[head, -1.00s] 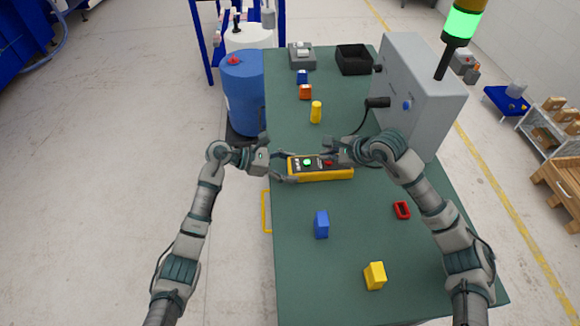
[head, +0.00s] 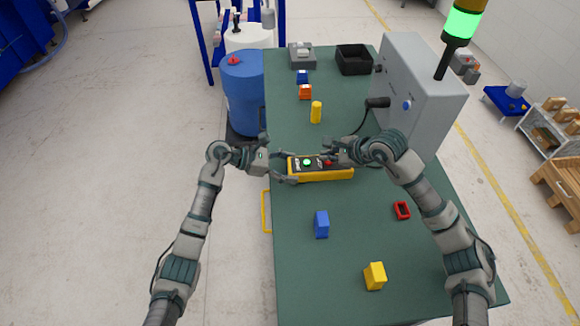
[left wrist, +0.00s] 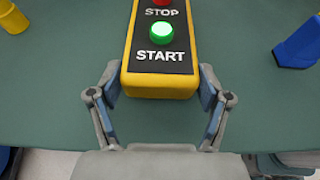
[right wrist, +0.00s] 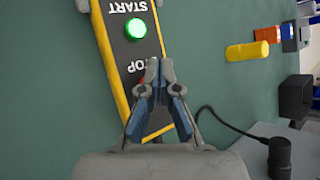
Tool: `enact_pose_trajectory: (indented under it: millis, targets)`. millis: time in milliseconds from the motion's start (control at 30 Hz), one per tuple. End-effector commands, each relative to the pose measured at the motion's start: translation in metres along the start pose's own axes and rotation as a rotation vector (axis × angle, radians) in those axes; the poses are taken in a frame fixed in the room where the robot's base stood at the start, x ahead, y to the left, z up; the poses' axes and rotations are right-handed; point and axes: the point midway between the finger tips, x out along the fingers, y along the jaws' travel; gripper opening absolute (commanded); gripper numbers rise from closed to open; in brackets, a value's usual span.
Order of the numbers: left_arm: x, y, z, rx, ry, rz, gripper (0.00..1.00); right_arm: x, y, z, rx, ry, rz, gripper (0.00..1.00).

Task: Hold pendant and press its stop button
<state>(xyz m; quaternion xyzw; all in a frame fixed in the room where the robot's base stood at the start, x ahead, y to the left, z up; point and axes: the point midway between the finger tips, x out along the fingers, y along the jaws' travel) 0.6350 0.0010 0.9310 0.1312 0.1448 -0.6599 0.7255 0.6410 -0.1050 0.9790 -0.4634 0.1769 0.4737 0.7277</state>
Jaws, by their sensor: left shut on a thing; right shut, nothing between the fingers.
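The yellow pendant (head: 322,175) with a dark top face lies on the green table. Its green START button (head: 307,162) is lit; it also shows in the left wrist view (left wrist: 161,33). The red STOP button (left wrist: 162,2) is cut off at the top of that view. My left gripper (head: 283,168) is shut on the pendant's START end, one finger on each side (left wrist: 161,92). My right gripper (head: 328,157) is shut and empty, fingertips at the STOP button. In the right wrist view its fingertips (right wrist: 160,68) cover most of that button, so contact cannot be told.
A grey control box (head: 405,90) with a cabled plug (head: 377,102) stands at the right. A blue block (head: 321,224), a yellow block (head: 375,275) and a red hollow piece (head: 402,210) lie nearer. A yellow cylinder (head: 316,112) and an orange block (head: 305,92) lie beyond.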

Motion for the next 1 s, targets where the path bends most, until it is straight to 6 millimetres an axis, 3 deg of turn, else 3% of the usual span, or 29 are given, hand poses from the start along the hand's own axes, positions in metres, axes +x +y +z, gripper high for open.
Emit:
enact_pose_trajectory:
  millis: [1000]
  targets:
    - [-0.0003, 0.0003, 0.0006, 0.0, -0.001, 0.002, 0.14, -0.0017, -0.0001, 0.001, 0.001, 0.001, 0.001, 0.0]
